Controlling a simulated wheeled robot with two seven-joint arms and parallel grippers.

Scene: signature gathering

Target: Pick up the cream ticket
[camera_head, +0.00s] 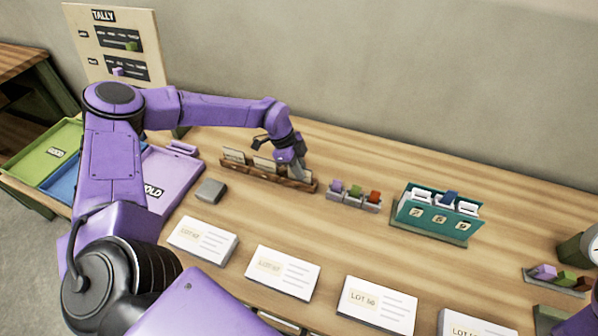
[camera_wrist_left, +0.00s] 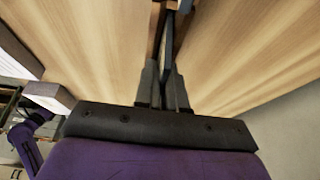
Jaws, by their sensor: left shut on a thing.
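A brown wooden rack (camera_head: 245,172) stands at the back of the table in the head view and holds upright pale cream cards, one at its left end (camera_head: 234,155) and one near its middle (camera_head: 264,163). My left gripper (camera_head: 299,174) reaches down at the rack's right end. In the left wrist view my left gripper (camera_wrist_left: 171,72) is shut on a thin ticket (camera_wrist_left: 169,42), seen nearly edge-on between the fingers. Its edge looks dark there, so I cannot tell its colour. The rack's wood shows beside it. I cannot tell whether the ticket is clear of the rack.
A grey block (camera_head: 211,190) lies left of the rack. Small coloured stamps (camera_head: 354,197) and a teal card holder (camera_head: 437,215) stand to the right. White lot cards (camera_head: 283,273) line the front. Green, blue and purple trays (camera_head: 178,176) lie left. A tally board (camera_head: 118,45) stands behind.

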